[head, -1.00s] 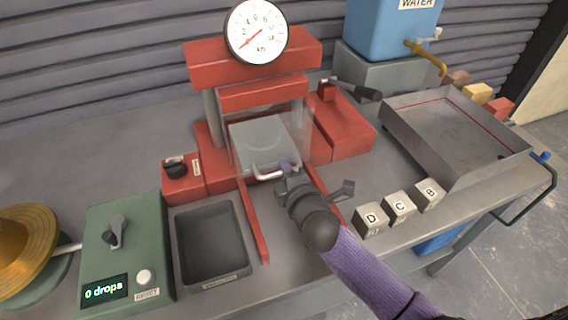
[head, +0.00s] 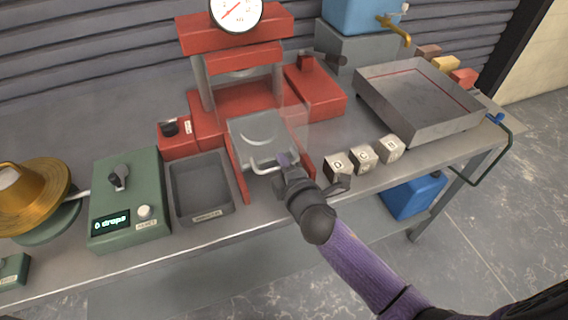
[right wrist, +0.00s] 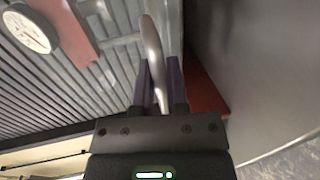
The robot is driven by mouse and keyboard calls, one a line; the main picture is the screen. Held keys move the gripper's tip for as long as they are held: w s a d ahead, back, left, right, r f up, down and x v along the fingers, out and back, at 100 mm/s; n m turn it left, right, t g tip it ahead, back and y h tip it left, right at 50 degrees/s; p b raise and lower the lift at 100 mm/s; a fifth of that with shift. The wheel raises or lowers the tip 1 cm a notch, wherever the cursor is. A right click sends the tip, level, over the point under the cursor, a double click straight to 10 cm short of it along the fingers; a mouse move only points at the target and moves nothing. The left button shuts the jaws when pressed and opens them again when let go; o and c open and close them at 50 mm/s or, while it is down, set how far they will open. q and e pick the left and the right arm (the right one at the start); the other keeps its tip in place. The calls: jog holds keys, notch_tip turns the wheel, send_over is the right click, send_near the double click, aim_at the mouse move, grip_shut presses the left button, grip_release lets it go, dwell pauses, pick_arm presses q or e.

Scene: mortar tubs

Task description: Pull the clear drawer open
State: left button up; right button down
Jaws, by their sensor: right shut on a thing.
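The clear drawer (head: 256,146), with a flat grey face and a round mark, lies between the red rails at the front of the red press (head: 235,100). Its pale bar handle (head: 262,168) faces me. My right gripper (head: 284,160) is shut on the right part of this handle. In the right wrist view, the handle (right wrist: 152,45) runs between the two fingers of my right gripper (right wrist: 158,75). The gripper hides the drawer's front right corner. My left gripper is not in view.
A dark tray (head: 202,212) and a green drop counter (head: 125,235) stand left of the rails. Lettered cubes (head: 362,157) stand close to the right of my gripper. A metal pan (head: 418,125) is farther right. The bench's front edge runs below.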

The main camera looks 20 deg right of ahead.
jog(key=c, duration=0.7)
grip_release()
jog(key=shift+s, duration=0.1)
jog(key=p+v, duration=0.1)
jog(key=v, duration=0.8)
jog(key=shift+s+p, duration=0.35)
jog(key=shift+p, duration=0.05)
